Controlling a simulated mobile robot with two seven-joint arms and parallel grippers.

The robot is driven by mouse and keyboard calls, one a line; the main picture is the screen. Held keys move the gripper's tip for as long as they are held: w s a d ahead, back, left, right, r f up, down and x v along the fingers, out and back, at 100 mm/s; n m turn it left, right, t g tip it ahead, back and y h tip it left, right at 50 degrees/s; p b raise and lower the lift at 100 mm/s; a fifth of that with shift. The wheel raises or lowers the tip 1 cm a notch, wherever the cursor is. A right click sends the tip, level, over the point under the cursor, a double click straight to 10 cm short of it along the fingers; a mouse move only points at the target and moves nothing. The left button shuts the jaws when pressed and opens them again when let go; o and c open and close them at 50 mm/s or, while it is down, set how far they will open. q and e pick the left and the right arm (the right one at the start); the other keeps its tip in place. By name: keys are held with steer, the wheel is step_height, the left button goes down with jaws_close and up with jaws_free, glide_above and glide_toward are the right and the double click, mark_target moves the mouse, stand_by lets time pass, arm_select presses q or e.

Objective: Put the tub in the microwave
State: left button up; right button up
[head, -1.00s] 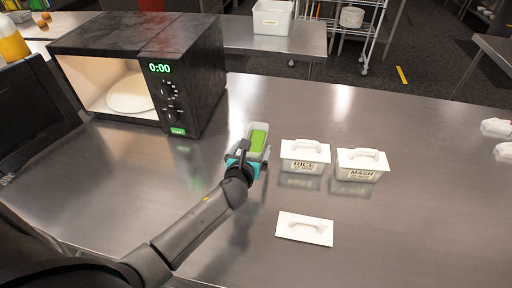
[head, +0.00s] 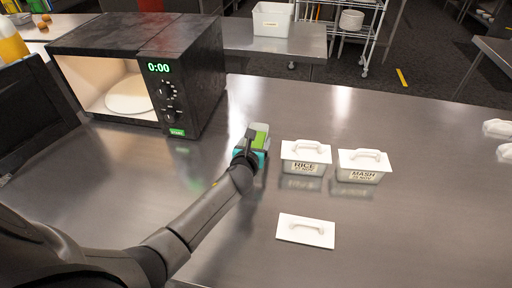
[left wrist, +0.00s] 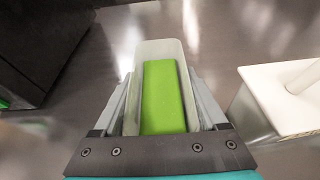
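The tub (head: 262,128) is an open, pale translucent container with a bright green block inside. It stands on the steel table, left of two lidded tubs, and fills the middle of the left wrist view (left wrist: 165,48). My left gripper (head: 253,140) reaches it from the near side. Its two fingers (left wrist: 160,85) lie along both sides of the tub and look open around it; any gap is very narrow. The microwave (head: 150,70) stands at the back left with its door open, a pale round plate (head: 130,95) inside and 0:00 on its display. My right gripper is out of view.
A RICE tub (head: 304,168) and a MASH tub (head: 362,175), both with white lids, stand close right of the tub. A loose white lid (head: 306,231) lies nearer. The table between tub and microwave is clear.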

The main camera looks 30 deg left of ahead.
arm_select(q)
steer(key=c, duration=1)
jaws_close()
steer(key=shift+r, duration=0.15)
